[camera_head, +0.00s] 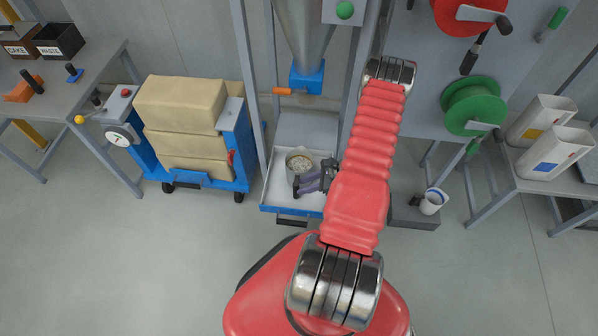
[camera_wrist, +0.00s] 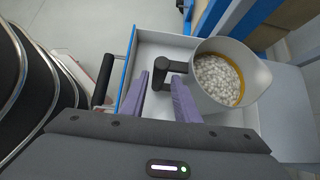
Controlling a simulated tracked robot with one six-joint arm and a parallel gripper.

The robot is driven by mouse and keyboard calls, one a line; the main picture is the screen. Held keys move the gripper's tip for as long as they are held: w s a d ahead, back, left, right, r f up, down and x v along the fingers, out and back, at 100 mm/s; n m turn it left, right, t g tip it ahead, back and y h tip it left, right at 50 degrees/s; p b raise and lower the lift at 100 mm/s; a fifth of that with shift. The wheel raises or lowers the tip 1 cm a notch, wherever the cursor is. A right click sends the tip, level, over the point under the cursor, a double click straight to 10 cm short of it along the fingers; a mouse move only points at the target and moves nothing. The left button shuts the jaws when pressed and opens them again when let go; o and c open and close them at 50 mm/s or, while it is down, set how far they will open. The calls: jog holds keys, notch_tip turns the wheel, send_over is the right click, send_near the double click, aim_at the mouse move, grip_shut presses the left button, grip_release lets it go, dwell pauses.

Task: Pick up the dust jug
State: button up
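A pale grey jug (camera_wrist: 246,62) with a yellow-orange inner band and a dark handle holds white pellets. It stands upright in a white tray (camera_wrist: 172,44). It also shows in the head view (camera_head: 292,154), left of my gripper (camera_head: 309,182). In the wrist view, my gripper (camera_wrist: 162,80) has its two purple fingers apart, with the tips at the jug's dark handle. I cannot tell whether they touch it. A second white jug (camera_head: 432,203) with a blue band and dark handle stands on a low grey step at right. No label shows which is the dust jug.
A silo spout with a blue outlet (camera_head: 307,77) and orange lever hangs above the tray, between uprights. A blue cart (camera_head: 238,140) with stacked tan sacks stands left. A green reel (camera_head: 473,105) and white bins (camera_head: 556,152) are right. The front floor is clear.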

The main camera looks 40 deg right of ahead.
aim_at(296, 189)
jog(key=shift+f, duration=0.1)
jog(key=shift+x, duration=2.55)
jog(key=shift+s, duration=0.1)
jog(key=shift+c, duration=0.4)
grip_shut()
